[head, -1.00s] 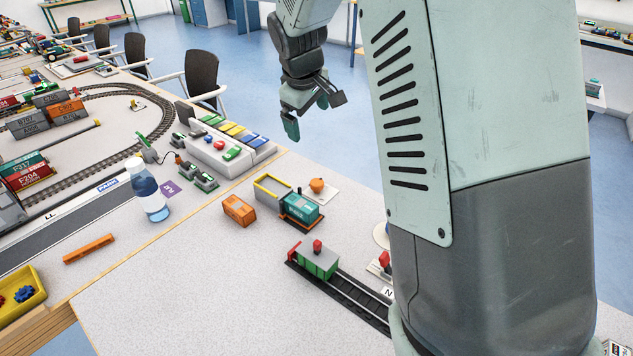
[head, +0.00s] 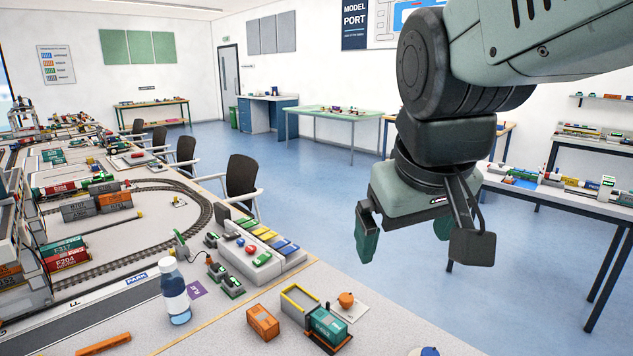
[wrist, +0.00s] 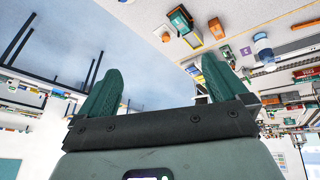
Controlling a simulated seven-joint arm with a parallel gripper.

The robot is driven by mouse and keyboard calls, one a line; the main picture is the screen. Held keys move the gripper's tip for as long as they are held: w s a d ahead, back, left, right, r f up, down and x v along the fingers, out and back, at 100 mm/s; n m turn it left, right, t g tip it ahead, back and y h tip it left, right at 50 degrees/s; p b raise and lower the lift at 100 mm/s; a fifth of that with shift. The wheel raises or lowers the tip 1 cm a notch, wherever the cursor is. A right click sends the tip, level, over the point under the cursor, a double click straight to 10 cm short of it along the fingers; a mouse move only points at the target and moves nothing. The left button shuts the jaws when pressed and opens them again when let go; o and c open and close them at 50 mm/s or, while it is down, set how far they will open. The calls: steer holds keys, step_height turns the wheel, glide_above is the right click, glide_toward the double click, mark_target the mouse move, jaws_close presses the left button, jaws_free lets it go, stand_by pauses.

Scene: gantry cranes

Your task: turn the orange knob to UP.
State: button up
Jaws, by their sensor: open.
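The orange knob (head: 346,299) is a small round orange piece on a pale square plate near the far edge of the table. Its markings are too small to read, so its setting cannot be told. In the wrist view the knob (wrist: 166,37) shows small, ahead of the fingers. My gripper (head: 404,250) hangs in the air up and to the right of the knob in the head view, apart from it. Its two green fingers are spread with nothing between them, as the wrist view of my gripper (wrist: 163,62) also shows.
A teal container (head: 329,326) and a yellow-rimmed tray (head: 299,303) stand just left of the knob. An orange block (head: 263,322) lies further left. A control box with coloured buttons (head: 254,258) and a bottle (head: 175,292) stand beyond. Floor lies open past the table edge.

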steer(key=s, duration=0.3)
steer(key=s+m, duration=0.1)
steer(key=s, duration=0.2)
steer(key=s+f+m, duration=0.1)
steer(key=s, duration=0.2)
steer(key=shift+d+f, duration=0.1)
steer(key=shift+d, duration=0.1)
steer(key=shift+c, duration=1.9)
steer(key=w+n, duration=0.1)
steer(key=w, duration=0.3)
steer(key=w+r+n, duration=0.1)
steer(key=w, duration=0.3)
steer(key=w+a, duration=0.1)
steer(key=w, duration=0.3)
steer(key=shift+r+n+g+y, duration=0.2)
steer(key=shift+n+g+y, duration=0.1)
steer(key=shift+n, duration=0.1)
steer(key=shift+c, duration=0.7)
steer(key=n+g+y, duration=0.2)
steer(key=n+y, duration=0.2)
steer(key=n, duration=0.4)
glide_above(347, 297)
steer(key=s+d, duration=0.2)
steer(key=d, duration=0.2)
step_height(347, 297, down, 33)
steer(key=x, duration=1)
steer(key=shift+s+f, duration=0.2)
steer(key=shift+f, duration=0.25)
